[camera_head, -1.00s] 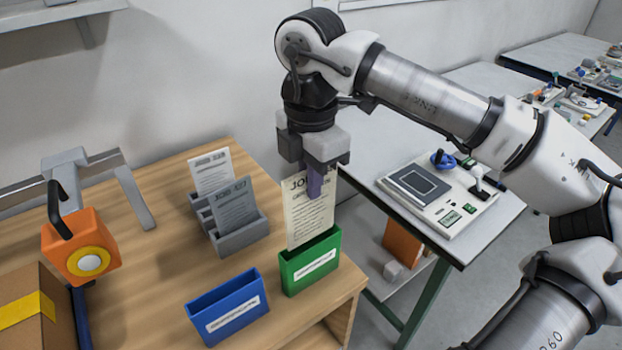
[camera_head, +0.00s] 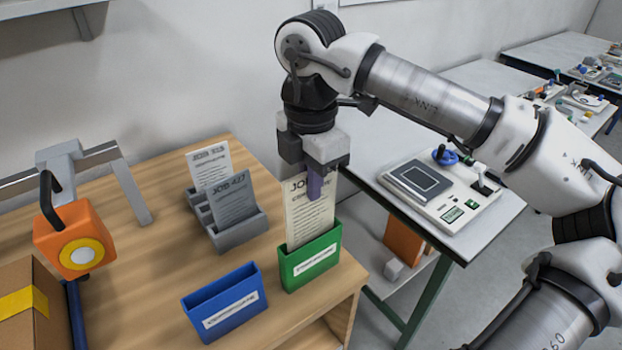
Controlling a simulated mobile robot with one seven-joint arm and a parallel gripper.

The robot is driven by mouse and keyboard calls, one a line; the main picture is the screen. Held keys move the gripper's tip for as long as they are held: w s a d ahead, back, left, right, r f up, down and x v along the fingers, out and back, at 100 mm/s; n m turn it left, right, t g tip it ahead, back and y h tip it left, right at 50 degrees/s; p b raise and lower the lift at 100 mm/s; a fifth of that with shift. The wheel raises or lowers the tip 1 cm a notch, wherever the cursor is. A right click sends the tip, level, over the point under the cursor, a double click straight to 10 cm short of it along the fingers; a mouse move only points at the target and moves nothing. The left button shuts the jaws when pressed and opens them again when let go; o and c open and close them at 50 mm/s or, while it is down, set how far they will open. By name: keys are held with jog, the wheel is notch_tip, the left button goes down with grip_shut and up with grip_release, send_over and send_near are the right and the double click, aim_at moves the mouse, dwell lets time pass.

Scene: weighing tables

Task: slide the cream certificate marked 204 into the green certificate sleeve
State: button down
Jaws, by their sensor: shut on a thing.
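The cream certificate (camera_head: 303,222) stands upright at the green certificate sleeve (camera_head: 310,259), near the table's right edge. Its lower part is hidden behind the sleeve's front wall, so it appears to be in the sleeve's mouth. Its printed heading is partly covered by my gripper and the number cannot be read. My gripper (camera_head: 315,186) points down and is shut on the certificate's top edge, above the sleeve.
A blue sleeve (camera_head: 225,303) stands left of the green one. A grey rack (camera_head: 239,233) behind holds a grey card (camera_head: 233,199) and a white card (camera_head: 209,164). An orange block (camera_head: 75,238) hangs at the left. A scale (camera_head: 443,193) sits on the right-hand table.

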aim_at(311, 239)
jog(key=shift+f+b, duration=4.6)
jog(key=shift+f, duration=0.4)
jog(key=c, duration=1.5)
grip_release()
jog(key=shift+r, duration=0.1)
notch_tip(311, 239, up, 14)
jog(key=shift+f, duration=0.1)
